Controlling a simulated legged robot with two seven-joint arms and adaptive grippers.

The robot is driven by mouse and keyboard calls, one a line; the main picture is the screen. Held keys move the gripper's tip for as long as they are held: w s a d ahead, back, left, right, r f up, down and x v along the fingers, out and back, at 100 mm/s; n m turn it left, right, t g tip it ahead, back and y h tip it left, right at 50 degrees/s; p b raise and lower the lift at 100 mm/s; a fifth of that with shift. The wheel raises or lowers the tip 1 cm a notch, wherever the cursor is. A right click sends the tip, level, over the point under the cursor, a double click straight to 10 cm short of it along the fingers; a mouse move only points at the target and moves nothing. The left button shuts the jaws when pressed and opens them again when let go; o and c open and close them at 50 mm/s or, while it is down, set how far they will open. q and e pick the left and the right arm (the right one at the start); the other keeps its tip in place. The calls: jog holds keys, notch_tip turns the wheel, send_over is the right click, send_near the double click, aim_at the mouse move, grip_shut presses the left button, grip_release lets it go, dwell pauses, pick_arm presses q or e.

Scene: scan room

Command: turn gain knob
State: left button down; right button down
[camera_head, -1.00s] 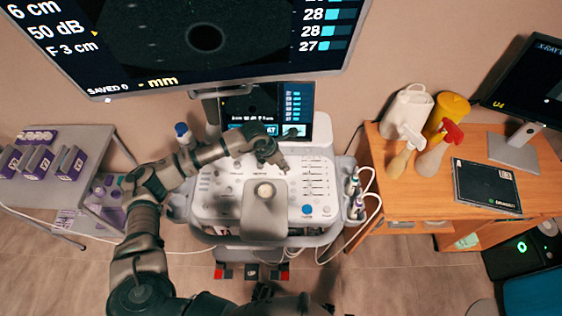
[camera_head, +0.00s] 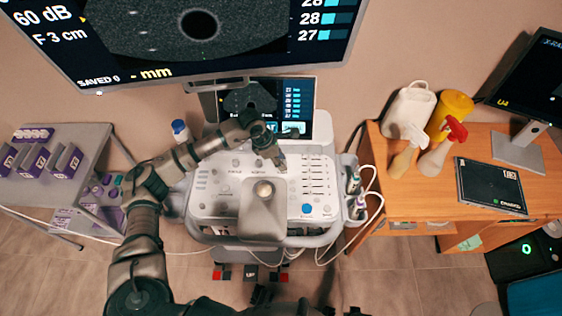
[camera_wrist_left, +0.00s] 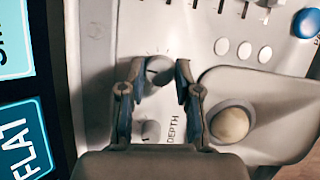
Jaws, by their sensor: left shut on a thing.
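The ultrasound console (camera_head: 222,207) stands in the middle of the head view, its light panel carrying knobs, sliders and buttons. My left gripper (camera_head: 280,166) reaches down onto the upper right part of this panel. A second knob (camera_wrist_left: 150,131), beside the word DEPTH, sits nearer the wrist. My right gripper is not in view.
A large monitor (camera_head: 215,40) reads 60 dB above the console's small screen (camera_head: 297,98). A trackball (camera_wrist_left: 230,124) lies right of the fingers. Probes (camera_head: 355,190) hang at the console's right side. A wooden desk (camera_head: 430,205) stands right, a grey table (camera_head: 60,190) left.

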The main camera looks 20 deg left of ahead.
pick_arm(q)
jog(key=shift+w+m+g+b, duration=0.1)
jog(key=shift+m+g+b, duration=0.3)
jog(key=shift+m, duration=0.6)
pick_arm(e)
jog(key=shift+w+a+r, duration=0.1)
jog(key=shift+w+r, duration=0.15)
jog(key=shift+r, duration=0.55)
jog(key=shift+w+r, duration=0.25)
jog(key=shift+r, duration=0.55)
pick_arm(q)
jog(key=c, duration=0.8)
grip_release()
jog(key=v, duration=1.1)
jog(key=shift+a+r, duration=0.3)
jog(key=shift+a, duration=0.15)
